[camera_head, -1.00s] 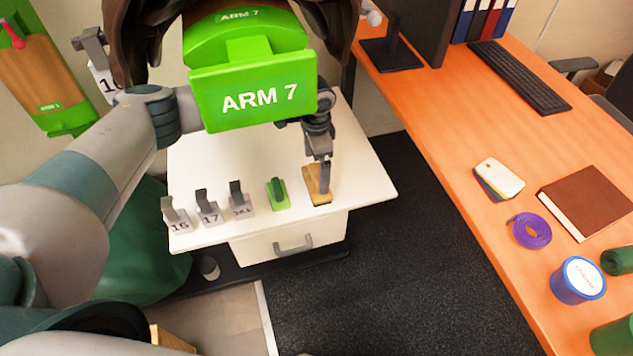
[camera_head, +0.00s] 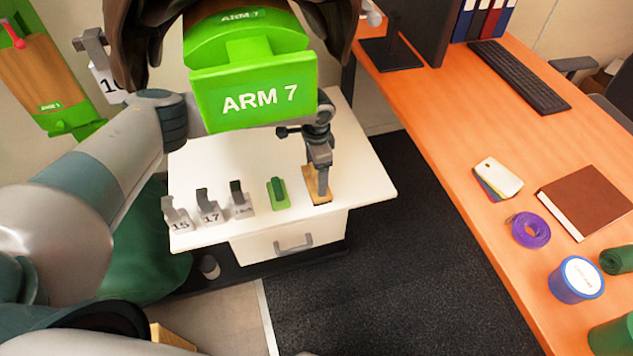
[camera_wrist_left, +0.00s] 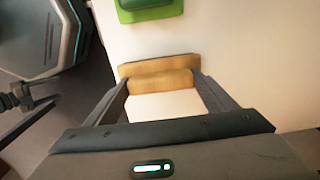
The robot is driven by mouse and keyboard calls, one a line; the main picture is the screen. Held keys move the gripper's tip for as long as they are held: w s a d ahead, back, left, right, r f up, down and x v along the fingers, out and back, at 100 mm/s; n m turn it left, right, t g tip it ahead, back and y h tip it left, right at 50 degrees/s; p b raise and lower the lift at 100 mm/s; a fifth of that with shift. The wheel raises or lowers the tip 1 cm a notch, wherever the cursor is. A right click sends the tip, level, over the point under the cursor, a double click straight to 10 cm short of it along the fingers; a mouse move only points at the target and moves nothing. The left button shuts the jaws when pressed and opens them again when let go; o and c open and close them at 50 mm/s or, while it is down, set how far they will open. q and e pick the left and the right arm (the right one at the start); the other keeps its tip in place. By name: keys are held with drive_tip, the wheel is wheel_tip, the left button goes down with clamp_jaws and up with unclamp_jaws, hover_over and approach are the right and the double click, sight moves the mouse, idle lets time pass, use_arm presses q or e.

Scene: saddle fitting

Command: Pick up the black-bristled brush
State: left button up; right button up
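A brush with a tan wooden back and raised grip (camera_head: 325,196) stands at the right of the white tabletop. In the left wrist view the wooden brush (camera_wrist_left: 158,70) lies between my fingertips. Its bristles are on the underside and are mostly hidden. My left gripper (camera_head: 318,178) points down over it. In the wrist view my left gripper (camera_wrist_left: 162,84) is open, with one finger at each end of the raised grip. Whether the fingers touch the wood I cannot tell. My right gripper is not in view.
A green brush-like block (camera_head: 278,193) is beside the wooden one, left of it. Several numbered grey holders (camera_head: 209,212) stand farther left on the white cabinet top (camera_head: 366,182). An orange desk (camera_head: 440,120) is at right.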

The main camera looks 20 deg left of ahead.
use_arm(q)
drive_tip(key=shift+c, duration=0.6)
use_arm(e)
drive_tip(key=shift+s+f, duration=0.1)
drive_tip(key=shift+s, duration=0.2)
use_arm(q)
drive_tip(key=shift+r, duration=0.1)
drive_tip(key=shift+r, duration=0.45)
wheel_tip(320, 180, up, 2)
drive_tip(key=shift+b, duration=0.3)
drive_tip(key=shift+s+d+r, duration=0.15)
drive_tip(key=shift+s+d, duration=0.65)
drive_tip(key=shift+s, duration=0.3)
drive_tip(key=s+d, duration=0.8)
drive_tip(key=s, duration=0.4)
drive_tip(key=shift+s+d+b, duration=0.3)
drive_tip(key=shift+s+b, duration=0.05)
drive_tip(key=shift+b, duration=0.1)
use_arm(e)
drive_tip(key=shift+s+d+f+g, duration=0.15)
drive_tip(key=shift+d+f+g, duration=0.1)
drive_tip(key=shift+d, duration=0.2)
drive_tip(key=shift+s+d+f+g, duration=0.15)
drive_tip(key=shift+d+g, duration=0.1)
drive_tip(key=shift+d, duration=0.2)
use_arm(q)
drive_tip(key=shift+r, duration=0.1)
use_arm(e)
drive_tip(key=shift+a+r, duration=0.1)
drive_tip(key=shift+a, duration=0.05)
